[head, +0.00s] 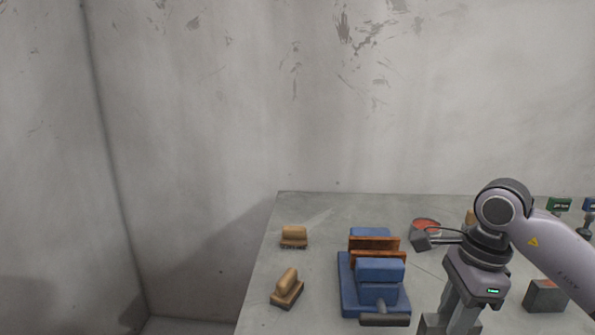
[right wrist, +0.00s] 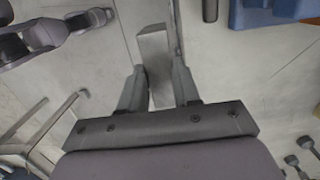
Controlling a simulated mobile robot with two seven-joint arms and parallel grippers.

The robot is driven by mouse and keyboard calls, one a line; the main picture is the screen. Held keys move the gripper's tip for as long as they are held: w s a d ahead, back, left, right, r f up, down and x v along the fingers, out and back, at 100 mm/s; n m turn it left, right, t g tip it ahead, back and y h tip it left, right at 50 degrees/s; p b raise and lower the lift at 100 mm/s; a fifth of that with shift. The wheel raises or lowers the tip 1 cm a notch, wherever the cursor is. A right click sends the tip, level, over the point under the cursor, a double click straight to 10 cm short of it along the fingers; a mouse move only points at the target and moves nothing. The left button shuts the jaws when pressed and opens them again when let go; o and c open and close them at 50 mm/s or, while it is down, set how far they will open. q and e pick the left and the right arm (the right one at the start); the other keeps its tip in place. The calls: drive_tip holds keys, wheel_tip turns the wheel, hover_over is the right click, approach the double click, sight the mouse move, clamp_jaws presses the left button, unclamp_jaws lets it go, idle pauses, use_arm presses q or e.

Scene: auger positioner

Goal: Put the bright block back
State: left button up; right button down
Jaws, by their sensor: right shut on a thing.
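My right gripper (right wrist: 158,88) is shut on a pale grey metal block (right wrist: 152,50), which shows between its two fingers in the right wrist view. The block is long and plain, and its far end sticks out past the fingertips. In the head view the right gripper (head: 450,322) points down at the bottom edge, right of the blue vise. The block cannot be made out there. My left gripper is in neither view.
The blue vise (head: 350,290) with wooden jaws stands on the grey table (head: 325,215). Two wooden brushes (head: 293,236) (head: 287,288) lie left of it.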

drive_tip(key=shift+r, duration=0.1)
drive_tip(key=n, duration=0.1)
drive_tip(key=f+n, duration=0.1)
drive_tip(key=n, duration=0.1)
drive_tip(key=s+a+n, duration=0.1)
drive_tip(key=n, duration=0.1)
drive_tip(key=shift+f, duration=0.15)
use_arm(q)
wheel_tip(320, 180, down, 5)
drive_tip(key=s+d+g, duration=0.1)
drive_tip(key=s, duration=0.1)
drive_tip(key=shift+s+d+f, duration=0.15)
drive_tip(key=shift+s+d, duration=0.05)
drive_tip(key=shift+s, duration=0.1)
use_arm(e)
drive_tip(key=s+a+f+n+g+h, duration=0.1)
drive_tip(key=s+a+f+n, duration=0.1)
drive_tip(key=n, duration=1.1)
drive_tip(key=shift+s+f+n, duration=0.4)
drive_tip(key=shift+s+f, duration=0.5)
drive_tip(key=shift+f, duration=0.3)
